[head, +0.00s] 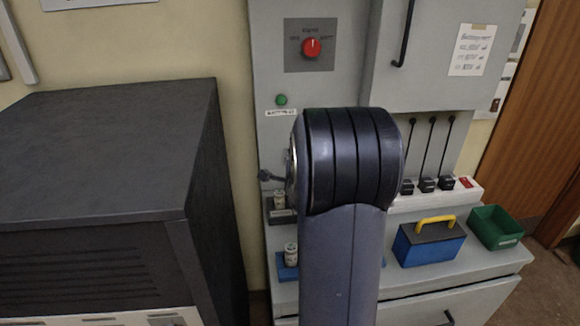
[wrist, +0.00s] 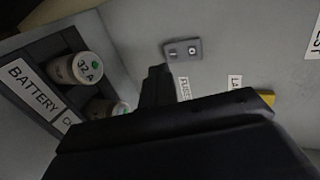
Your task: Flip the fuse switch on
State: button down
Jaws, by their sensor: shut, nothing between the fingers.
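A small grey switch plate (wrist: 182,50) is on the pale panel at the upper middle of the wrist view. It carries a dark slot and a small round mark; I cannot tell which way the switch is set. A white label (wrist: 183,88) near the plate seems to read "FUSES". My gripper (wrist: 158,78) is shut and empty, its dark fingertips just below the plate, apparently apart from it. In the head view my arm covers the middle of the console, and the switch cannot be made out there.
In the head view, a red knob (head: 311,47) and green button (head: 281,100) are above. A blue box (head: 428,246) and green bin (head: 495,228) stand right on the ledge.

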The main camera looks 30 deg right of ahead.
jog(key=shift+w+d+f+p, duration=0.1)
jog(key=shift+w+d, duration=0.15)
jog(key=shift+w, duration=0.3)
jog(key=shift+w+d+p, duration=0.15)
jog(key=shift+w+d, duration=0.15)
jog(key=shift+w, duration=0.25)
jog(key=shift+w+d+f+p, duration=0.1)
jog(key=shift+w+d, duration=0.15)
jog(key=shift+w, duration=0.3)
jog(key=shift+f+b, duration=0.1)
jog(key=shift+b, duration=0.35)
jog(key=shift+w+d+t+b, duration=0.1)
jog(key=shift+w+t+b, duration=0.05)
jog(key=shift+t+b, duration=0.2)
jog(key=shift+r+p, duration=0.7)
jog(key=shift+r, duration=0.2)
